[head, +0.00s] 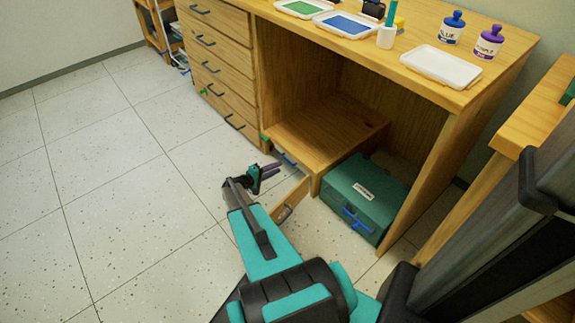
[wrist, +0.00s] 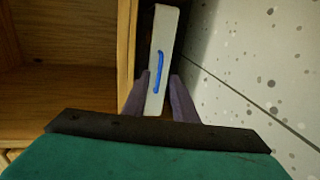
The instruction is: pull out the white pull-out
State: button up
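The white pull-out (wrist: 155,28) shows its narrow white front with a blue bar handle (wrist: 160,70) in the wrist view. In the head view, a small part of the pull-out (head: 285,157) shows under the low wooden shelf of the desk. My gripper (wrist: 160,80) is open. Its two purple fingers lie to either side of the handle in the wrist view, with gaps to it. I cannot tell whether they touch anything. In the head view, my gripper (head: 268,171) is low, in front of the shelf.
A wooden door (head: 293,197) with a handle stands open beside my gripper. A green box (head: 364,197) with a blue handle sits on the floor to the right. The desk's drawers (head: 222,70) are left. Trays and paint bottles stand on top. The floor at left is clear.

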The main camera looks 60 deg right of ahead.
jog(key=b+x, duration=0.1)
jog(key=x, duration=0.6)
jog(key=shift+b, duration=0.3)
jog(key=shift+d, duration=0.15)
grip_shut()
dwell(1.0)
